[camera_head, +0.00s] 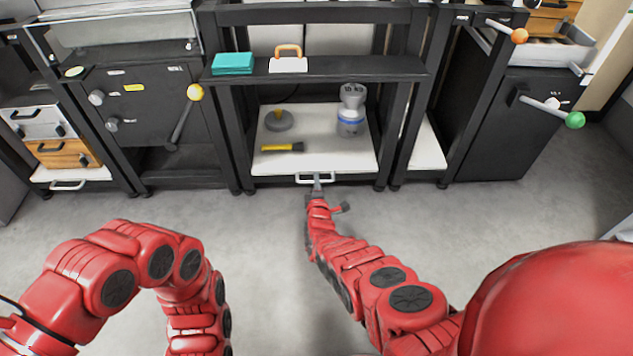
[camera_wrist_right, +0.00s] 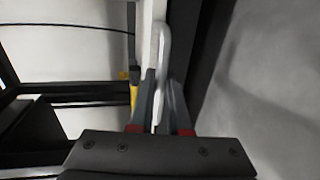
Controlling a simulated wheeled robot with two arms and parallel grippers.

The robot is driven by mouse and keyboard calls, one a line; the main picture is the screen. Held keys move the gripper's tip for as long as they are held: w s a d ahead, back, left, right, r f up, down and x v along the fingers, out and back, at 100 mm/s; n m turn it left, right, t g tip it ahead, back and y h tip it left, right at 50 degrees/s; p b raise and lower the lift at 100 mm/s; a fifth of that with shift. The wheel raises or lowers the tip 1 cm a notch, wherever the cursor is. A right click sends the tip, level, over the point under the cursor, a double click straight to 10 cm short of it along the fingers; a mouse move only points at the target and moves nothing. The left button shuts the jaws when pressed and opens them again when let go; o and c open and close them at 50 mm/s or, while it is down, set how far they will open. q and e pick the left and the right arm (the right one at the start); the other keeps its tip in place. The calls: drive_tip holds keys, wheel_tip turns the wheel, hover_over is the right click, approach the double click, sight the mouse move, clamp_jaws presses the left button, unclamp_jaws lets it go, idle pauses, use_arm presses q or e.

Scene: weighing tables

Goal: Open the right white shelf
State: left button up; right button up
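A white pull-out shelf (camera_head: 325,162) sits low in the middle black frame, with a pale handle (camera_head: 300,179) on its front edge. My right gripper (camera_head: 317,180) is at this handle. In the right wrist view my right gripper's fingers (camera_wrist_right: 160,98) lie on both sides of the handle (camera_wrist_right: 165,45) and look closed on it. Another white shelf (camera_head: 428,150) shows low to the right, partly hidden by frame posts. My left arm bends in at lower left, and its gripper is out of view.
On the middle shelf stand a grey weight with a blue band (camera_head: 351,112), a round grey weight (camera_head: 278,120) and a yellow-black tool (camera_head: 283,147). A teal box (camera_head: 233,63) is on the ledge above. The grey floor in front is clear.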

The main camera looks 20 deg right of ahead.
clamp_jaws()
idle(0.9)
drive_tip(key=shift+s, duration=0.1)
